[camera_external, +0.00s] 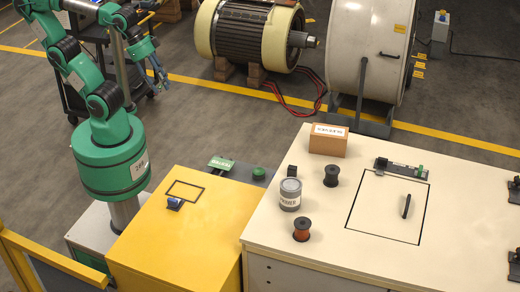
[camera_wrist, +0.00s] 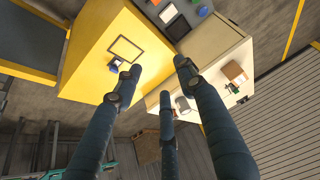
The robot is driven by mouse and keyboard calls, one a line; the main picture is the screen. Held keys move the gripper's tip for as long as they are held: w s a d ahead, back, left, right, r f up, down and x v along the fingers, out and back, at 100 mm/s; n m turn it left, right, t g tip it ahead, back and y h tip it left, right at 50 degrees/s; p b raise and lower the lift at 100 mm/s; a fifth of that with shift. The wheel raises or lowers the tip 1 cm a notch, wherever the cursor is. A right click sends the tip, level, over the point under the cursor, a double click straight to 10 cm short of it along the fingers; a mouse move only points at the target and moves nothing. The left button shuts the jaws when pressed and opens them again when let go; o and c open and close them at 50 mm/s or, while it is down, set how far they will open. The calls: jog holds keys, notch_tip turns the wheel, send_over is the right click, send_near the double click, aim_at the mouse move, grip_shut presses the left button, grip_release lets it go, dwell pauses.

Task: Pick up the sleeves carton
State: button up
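The carton (camera_external: 328,143) is a small brown box with a white label on its top, at the back left of the cream worktop. The label print is too small to read surely. What looks like the same carton shows small at the right in the wrist view (camera_wrist: 234,71). My gripper (camera_external: 160,75) is at the upper left of the external view, raised and far from the carton. In the wrist view my gripper's three dark fingers (camera_wrist: 158,80) are spread apart with nothing between them.
On the cream worktop (camera_external: 330,235) stand a grey can (camera_external: 290,194), a black spool (camera_external: 331,176), a copper-coloured spool (camera_external: 301,229) and a small black block (camera_external: 292,171). A yellow cabinet (camera_external: 175,240) stands left. A large motor (camera_external: 250,38) is behind.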

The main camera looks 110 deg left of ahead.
jog(key=shift+o, duration=0.5)
jog(key=o, duration=1.4)
jog(key=shift+o, duration=0.2)
